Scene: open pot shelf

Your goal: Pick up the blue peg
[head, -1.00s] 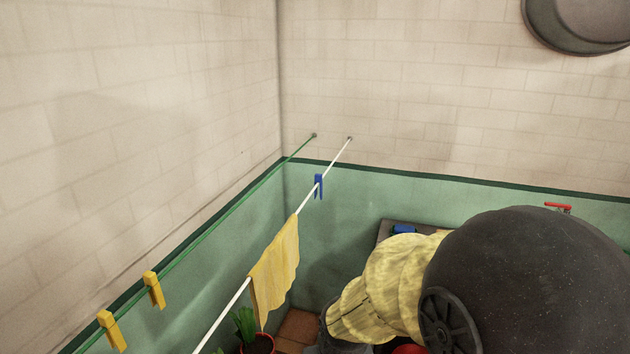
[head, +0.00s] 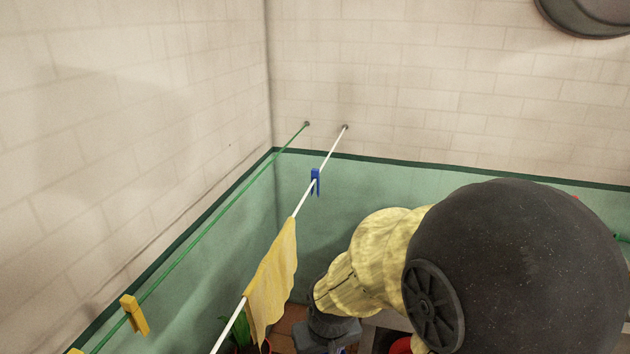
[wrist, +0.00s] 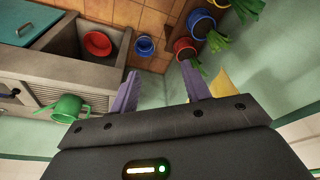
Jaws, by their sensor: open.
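The blue peg (head: 315,181) is clipped on the white line (head: 304,204), near its far end by the back wall, in the head view. I cannot make it out in the wrist view. My gripper (wrist: 160,82) is open and empty in the wrist view, its two purple fingers apart and pointing down toward the floor area.
A yellow cloth (head: 271,282) hangs on the white line, nearer than the peg; it also shows beside my gripper in the wrist view (wrist: 225,86). A green line (head: 215,222) with yellow pegs (head: 134,315) runs to the left. Pots, a sink and a green watering can (wrist: 70,108) lie below.

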